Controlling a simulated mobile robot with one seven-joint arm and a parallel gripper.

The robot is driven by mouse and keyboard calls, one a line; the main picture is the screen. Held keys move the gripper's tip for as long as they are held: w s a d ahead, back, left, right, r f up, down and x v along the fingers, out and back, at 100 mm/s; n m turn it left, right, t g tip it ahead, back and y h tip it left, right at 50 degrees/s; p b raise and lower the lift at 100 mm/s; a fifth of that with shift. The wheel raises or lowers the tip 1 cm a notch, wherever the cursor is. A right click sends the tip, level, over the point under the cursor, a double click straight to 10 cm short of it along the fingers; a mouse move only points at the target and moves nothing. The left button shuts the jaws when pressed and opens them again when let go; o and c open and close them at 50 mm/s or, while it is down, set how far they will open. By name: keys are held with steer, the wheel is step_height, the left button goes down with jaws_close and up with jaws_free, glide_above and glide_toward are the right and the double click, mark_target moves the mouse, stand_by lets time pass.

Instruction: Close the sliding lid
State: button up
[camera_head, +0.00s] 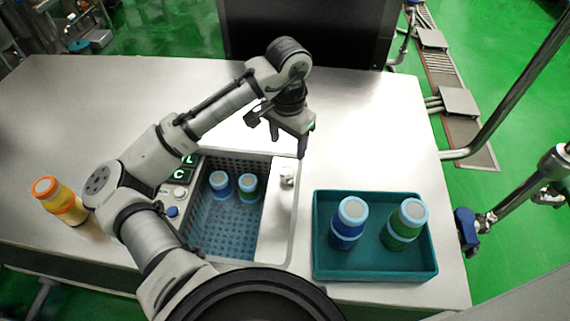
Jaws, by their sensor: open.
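The sliding lid (274,215) is a pale metal panel at the right side of the sunken basin (215,228). A small upright knob (287,177) stands on the lid near its back end. The left part of the basin is uncovered, and its perforated wall shows. The front of the basin is partly hidden by my arm.
A teal tray (330,268) to the right holds a blue bottle (347,225) and a green bottle (404,226). A yellow-orange bottle (62,202) stands at the far left. A control panel (180,183) with green displays adjoins the basin. The counter's back left is clear.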

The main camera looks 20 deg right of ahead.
mark_target(287, 170)
step_height(287, 170, down, 10)
steer(key=shift+r, duration=0.15)
steer(key=shift+c, duration=0.3)
jaws_close()
steer(key=shift+w, duration=0.1)
